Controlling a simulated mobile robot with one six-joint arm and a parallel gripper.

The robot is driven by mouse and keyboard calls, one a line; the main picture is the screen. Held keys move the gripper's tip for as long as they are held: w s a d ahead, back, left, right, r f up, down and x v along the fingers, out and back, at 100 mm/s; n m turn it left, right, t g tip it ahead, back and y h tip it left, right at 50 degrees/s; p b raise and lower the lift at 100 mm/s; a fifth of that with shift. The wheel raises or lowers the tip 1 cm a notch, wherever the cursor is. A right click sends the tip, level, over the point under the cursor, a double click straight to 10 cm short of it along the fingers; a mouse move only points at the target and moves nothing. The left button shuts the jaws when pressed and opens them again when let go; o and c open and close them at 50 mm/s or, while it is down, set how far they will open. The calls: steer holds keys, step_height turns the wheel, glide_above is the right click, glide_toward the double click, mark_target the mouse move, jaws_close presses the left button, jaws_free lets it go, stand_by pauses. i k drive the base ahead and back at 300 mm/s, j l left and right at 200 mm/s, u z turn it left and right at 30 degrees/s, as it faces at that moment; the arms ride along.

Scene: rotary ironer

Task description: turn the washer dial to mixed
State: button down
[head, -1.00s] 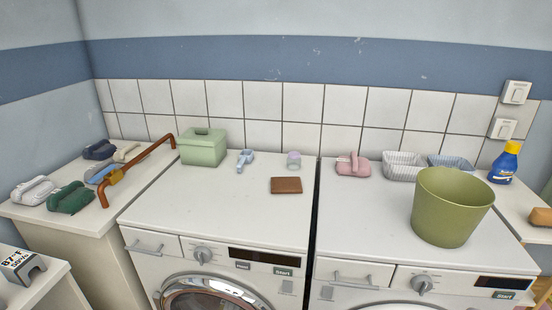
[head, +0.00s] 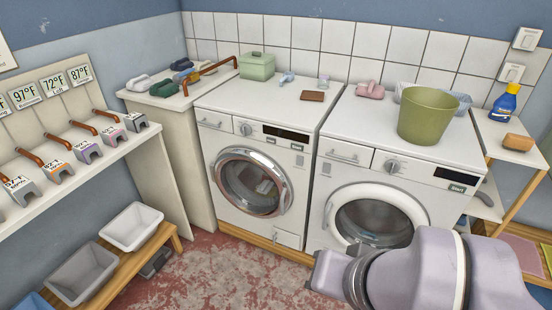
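Two white front-loading machines stand side by side. The left machine (head: 222,170) has a chrome door ring and a round dial (head: 245,129) left of its dark display. The right machine (head: 330,190) has a white door ring and a round dial (head: 393,165) on its front panel. I cannot read the marks around either dial, nor tell which machine is the washer. My arm shows at the lower right, in front of the right machine, and its end part (head: 328,272) is below and apart from both dials. No fingers can be made out.
A green bucket (head: 427,118), a pink iron-like object (head: 370,90) and clear baskets stand on the right machine. A green box (head: 257,66) and a brown wallet-like item (head: 312,96) are on the left one. A shelf of labelled hooks (head: 90,150) and a bench with bins (head: 131,227) fill the left.

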mark_target(246, 129)
steer(key=i+z, duration=0.1)
steer(key=i, duration=0.6)
steer(key=i+j, duration=0.15)
steer(key=i, duration=0.55)
steer(key=i+j+z, duration=0.15)
steer(key=i, duration=0.55)
